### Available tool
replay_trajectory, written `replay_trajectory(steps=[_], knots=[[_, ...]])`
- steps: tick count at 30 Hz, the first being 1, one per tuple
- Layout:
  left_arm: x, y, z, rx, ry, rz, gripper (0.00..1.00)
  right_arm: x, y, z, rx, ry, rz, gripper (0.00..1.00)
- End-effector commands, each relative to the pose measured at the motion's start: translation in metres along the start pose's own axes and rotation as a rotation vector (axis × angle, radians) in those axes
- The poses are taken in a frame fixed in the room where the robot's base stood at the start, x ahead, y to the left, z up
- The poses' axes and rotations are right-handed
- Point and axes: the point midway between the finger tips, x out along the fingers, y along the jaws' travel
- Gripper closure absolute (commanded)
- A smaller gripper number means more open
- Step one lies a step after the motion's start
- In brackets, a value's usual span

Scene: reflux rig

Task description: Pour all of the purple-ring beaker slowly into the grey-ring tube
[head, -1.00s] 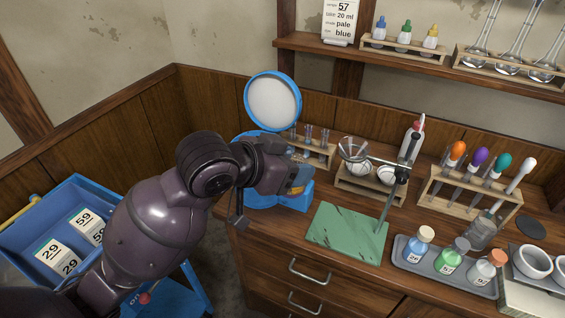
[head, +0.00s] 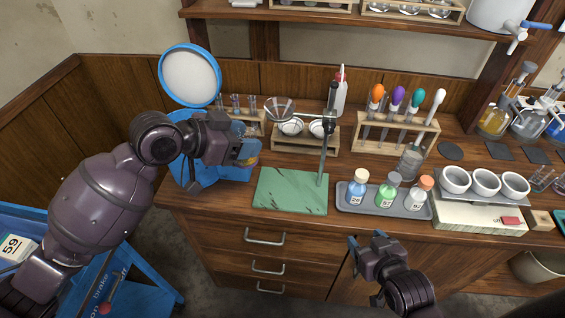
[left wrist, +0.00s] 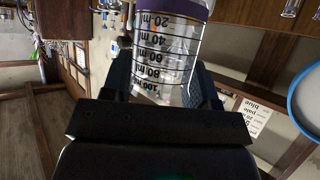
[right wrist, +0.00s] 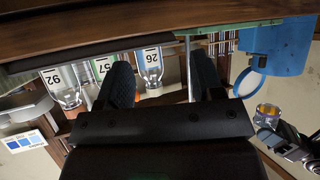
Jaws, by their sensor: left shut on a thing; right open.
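My left gripper (head: 244,150) is shut on the purple-ring beaker and holds it over the blue base at the left of the bench. The left wrist view shows the beaker (left wrist: 165,55) close up, with black volume marks and a purple ring (left wrist: 225,12). In the right wrist view the beaker (right wrist: 268,111) holds some amber liquid. Small tubes (head: 252,103) stand in a wooden rack behind the left gripper; their ring colours are too small to tell, so I cannot pick out the grey-ring tube. My right gripper (head: 366,243) is open and empty, low in front of the drawers.
A round blue-rimmed magnifier (head: 189,76) rises from the blue base (head: 205,173). A green mat (head: 288,192) carries a stand (head: 323,150) with a clamp. A grey tray (head: 345,208) holds labelled bottles. White bowls (head: 486,183) stand at the right. Droppers fill a wooden rack (head: 370,132).

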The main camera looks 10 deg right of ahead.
Motion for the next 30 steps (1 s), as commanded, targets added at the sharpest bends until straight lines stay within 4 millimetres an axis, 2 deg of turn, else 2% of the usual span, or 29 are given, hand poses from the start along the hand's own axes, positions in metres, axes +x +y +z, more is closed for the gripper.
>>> replay_trajectory(steps=[1,4,9,15,19,24,30], knots=[[0.000,0.000,0.000,0.000,0.000,0.000,0.74,0.005,-0.011,-0.026,-0.005,0.025,-0.037,0.31],[0.000,0.000,0.000,0.000,0.000,-0.001,0.74,0.009,-0.035,-0.068,-0.014,0.050,-0.111,0.16],[0.000,0.000,0.000,0.000,0.000,-0.001,0.74,0.002,-0.078,-0.135,-0.051,0.085,-0.246,0.16],[0.000,0.000,0.000,0.000,0.000,-0.001,0.74,-0.024,-0.126,-0.196,-0.127,0.110,-0.396,0.16],[0.000,0.000,0.000,0.000,0.000,-0.001,0.74,-0.042,-0.146,-0.218,-0.178,0.115,-0.465,0.16],[0.000,0.000,0.000,0.000,0.000,-0.001,0.74,-0.057,-0.161,-0.232,-0.221,0.116,-0.514,0.16],[0.000,0.000,0.000,0.000,0.000,-0.001,0.74,-0.053,-0.169,-0.235,-0.232,0.114,-0.527,0.16]])
